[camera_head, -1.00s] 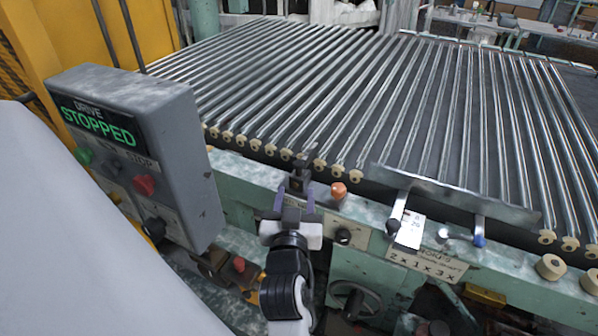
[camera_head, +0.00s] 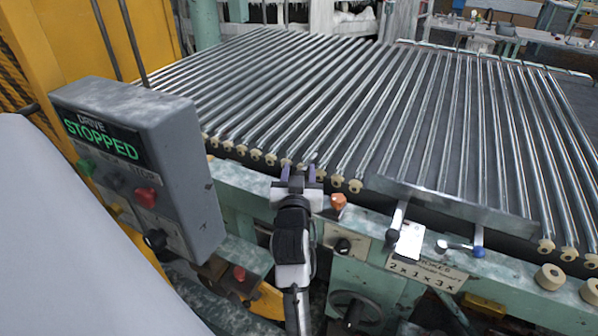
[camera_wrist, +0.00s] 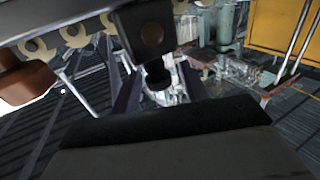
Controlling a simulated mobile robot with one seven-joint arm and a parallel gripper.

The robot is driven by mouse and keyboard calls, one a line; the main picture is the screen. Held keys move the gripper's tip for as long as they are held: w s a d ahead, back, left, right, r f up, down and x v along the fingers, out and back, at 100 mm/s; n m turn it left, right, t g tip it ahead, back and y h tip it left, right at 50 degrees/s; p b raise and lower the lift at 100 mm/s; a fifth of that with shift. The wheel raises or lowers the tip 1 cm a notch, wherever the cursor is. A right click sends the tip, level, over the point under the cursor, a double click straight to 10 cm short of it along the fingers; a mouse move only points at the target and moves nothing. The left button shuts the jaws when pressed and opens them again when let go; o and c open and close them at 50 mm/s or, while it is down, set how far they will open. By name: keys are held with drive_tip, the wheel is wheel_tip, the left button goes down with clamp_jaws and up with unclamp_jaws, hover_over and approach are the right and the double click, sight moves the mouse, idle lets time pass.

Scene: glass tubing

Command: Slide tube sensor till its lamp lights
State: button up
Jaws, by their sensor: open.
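The tube sensor is mostly hidden behind my gripper in the head view. In the wrist view, what appears to be the sensor (camera_wrist: 150,35) is a dark block with a round opening and a short dark cylinder below it. My gripper (camera_head: 299,173) is open at the front rail, by the near ends of the glass tubes (camera_head: 345,110). Its fingers stand on either side of the sensor's cylinder; I cannot tell whether they touch it. An orange cap (camera_head: 338,201), possibly the lamp, sits just right of my gripper and shows no clear glow.
A grey control box (camera_head: 170,150) reading "DRIVE STOPPED" stands at the left. Right of my gripper are a metal guide plate (camera_head: 450,203), levers with a white tag (camera_head: 408,240), and a handwheel (camera_head: 357,310) below. Pale roller ends line the front edge.

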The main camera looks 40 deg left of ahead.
clamp_jaws()
drive_tip(key=shift+d, duration=0.3)
idle(0.4)
unclamp_jaws()
